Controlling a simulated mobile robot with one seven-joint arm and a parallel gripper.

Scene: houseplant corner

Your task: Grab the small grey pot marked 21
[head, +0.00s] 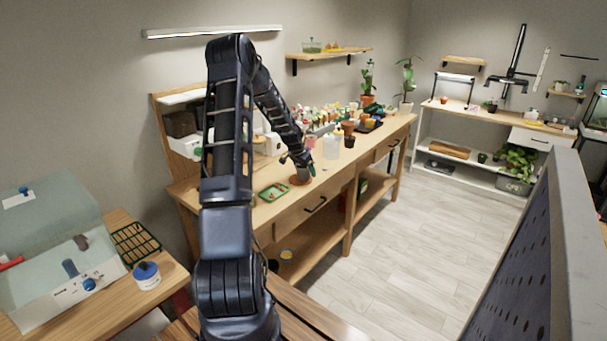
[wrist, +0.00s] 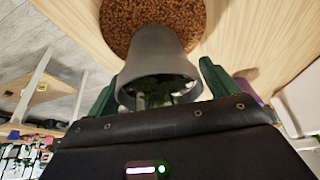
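A small grey pot (wrist: 158,52) stands on a round brown cork mat (wrist: 122,14) in the wrist view. Its open rim faces the camera, and something dark green shows inside. No number can be read on it from here. My gripper (wrist: 160,70) is open, with one green finger on each side of the pot. Narrow gaps seem to show between the fingertips and the pot wall. In the head view my gripper (head: 305,165) is low over the cork mat (head: 300,181) on the long wooden bench, and it mostly hides the pot.
A green tray (head: 273,192) lies left of the mat on the bench. A whitish translucent container (head: 331,146), a dark pot (head: 349,141) and many colourful small items stand behind and to the right. Bare wood lies in front of the mat.

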